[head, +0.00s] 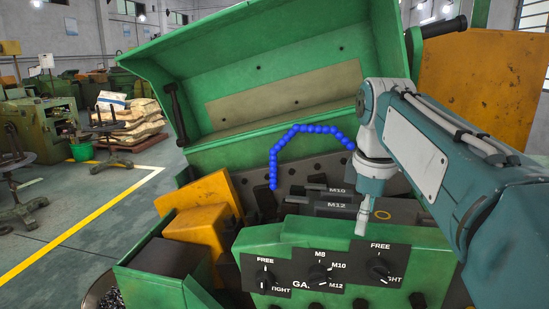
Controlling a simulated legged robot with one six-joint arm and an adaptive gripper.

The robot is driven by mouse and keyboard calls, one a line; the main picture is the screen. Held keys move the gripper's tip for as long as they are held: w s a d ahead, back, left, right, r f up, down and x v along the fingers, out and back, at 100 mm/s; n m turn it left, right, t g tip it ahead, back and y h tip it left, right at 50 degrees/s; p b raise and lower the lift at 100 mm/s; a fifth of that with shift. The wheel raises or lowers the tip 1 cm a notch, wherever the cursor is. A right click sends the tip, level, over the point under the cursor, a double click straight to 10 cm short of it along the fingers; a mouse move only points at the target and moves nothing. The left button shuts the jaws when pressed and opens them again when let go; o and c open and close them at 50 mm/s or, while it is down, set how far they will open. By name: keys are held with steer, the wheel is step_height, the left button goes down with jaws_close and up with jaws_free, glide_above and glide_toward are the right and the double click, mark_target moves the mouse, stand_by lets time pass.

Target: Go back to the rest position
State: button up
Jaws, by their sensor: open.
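My gripper (363,230) points down in front of the heading machine, at the top edge of its green control panel (290,236). It is open, seen nearly edge-on, and nothing shows between its fingers. I cannot tell whether it touches the panel. The panel has a left FREE/TIGHT knob (265,281), a middle M8/M10/M12 knob (319,275) and a right FREE/TIGHT knob (379,268). My gripper is above and between the middle and right knobs. My teal arm comes in from the right and hides part of the machine.
The machine's green lid (240,60) stands open behind my gripper. A blue segmented hose (300,128) arches left of my wrist. Yellow blocks (205,211) sit at left inside the machine. Open floor (110,215) with a yellow line lies left; stools (107,136) stand farther back.

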steer(key=s+f+m+t, duration=0.4)
steer(key=s+f+m, duration=0.8)
steer(key=s+f, duration=0.5)
steer(key=shift+s, duration=0.1)
steer(key=c, duration=0.3)
steer(key=shift+d+m, duration=0.15)
steer(key=shift+m, duration=0.15)
steer(key=shift+c, duration=0.3)
